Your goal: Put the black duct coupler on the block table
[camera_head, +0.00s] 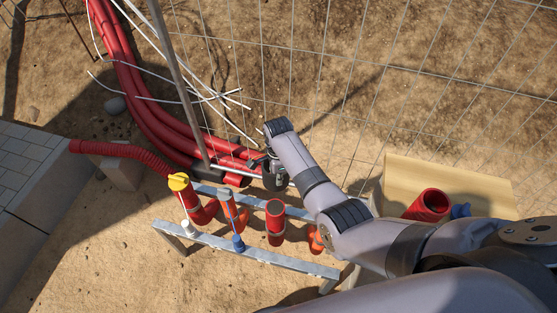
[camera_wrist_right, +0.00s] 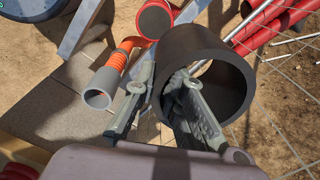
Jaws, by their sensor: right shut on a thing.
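The black duct coupler (camera_wrist_right: 205,46) is a short, wide, dark ring in the right wrist view. My right gripper (camera_wrist_right: 160,84) is shut on its wall, with one finger inside the ring and one outside. In the head view the right gripper (camera_head: 268,164) holds the coupler (camera_head: 280,181) in the air near the metal pipe rack, and the arm partly hides it. A grey block-paved surface (camera_head: 22,165) is at the left edge of the head view. I cannot tell for sure that it is the block table. My left gripper is not in view.
A metal rack (camera_head: 270,255) with red and orange pipe pieces stands below the gripper. Long red pipes (camera_head: 150,110) lie behind, beside a wire mesh fence (camera_head: 330,55). A tan board (camera_head: 455,185) with a red pipe (camera_head: 428,204) is at the right.

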